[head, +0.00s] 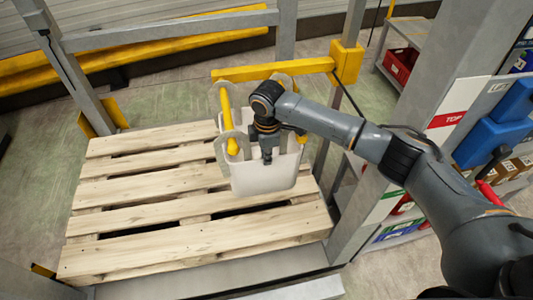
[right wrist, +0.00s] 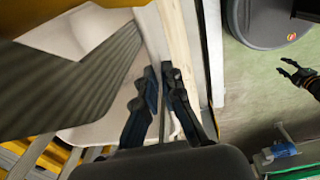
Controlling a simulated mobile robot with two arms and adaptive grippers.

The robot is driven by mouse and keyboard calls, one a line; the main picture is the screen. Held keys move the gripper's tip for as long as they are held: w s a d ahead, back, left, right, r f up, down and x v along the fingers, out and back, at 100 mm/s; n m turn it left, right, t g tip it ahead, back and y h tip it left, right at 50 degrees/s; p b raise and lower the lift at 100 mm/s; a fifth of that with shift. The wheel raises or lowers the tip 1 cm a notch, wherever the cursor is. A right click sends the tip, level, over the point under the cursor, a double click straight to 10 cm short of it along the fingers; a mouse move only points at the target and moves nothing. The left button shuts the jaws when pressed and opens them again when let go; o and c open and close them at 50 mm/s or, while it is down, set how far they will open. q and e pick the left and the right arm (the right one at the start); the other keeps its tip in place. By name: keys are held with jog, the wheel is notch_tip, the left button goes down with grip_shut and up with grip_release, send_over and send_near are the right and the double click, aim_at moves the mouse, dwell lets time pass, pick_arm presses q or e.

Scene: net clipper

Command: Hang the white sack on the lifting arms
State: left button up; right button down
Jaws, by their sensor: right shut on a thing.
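The white sack (head: 262,180) stands open-topped on the wooden pallet (head: 180,228), with pale round loops at its upper corners. Two loops on its left side look to be around or against the left yellow lifting arm (head: 229,112); I cannot tell which. The right lifting arm (head: 301,138) is mostly hidden behind my right gripper (head: 267,157). That gripper points down at the sack. In the right wrist view (right wrist: 161,78) its fingers are closed on a thin edge of white sack. My left gripper (right wrist: 286,68) shows there at the right, fingers apart and empty.
Grey frame posts (head: 68,70) stand at the left and right. Shelves with blue and red bins (head: 490,140) are at the right. The front of the pallet is bare.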

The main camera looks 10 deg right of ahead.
jog(key=shift+f, duration=0.2)
jog(key=c, duration=1.4)
grip_release()
jog(key=shift+r, duration=0.1)
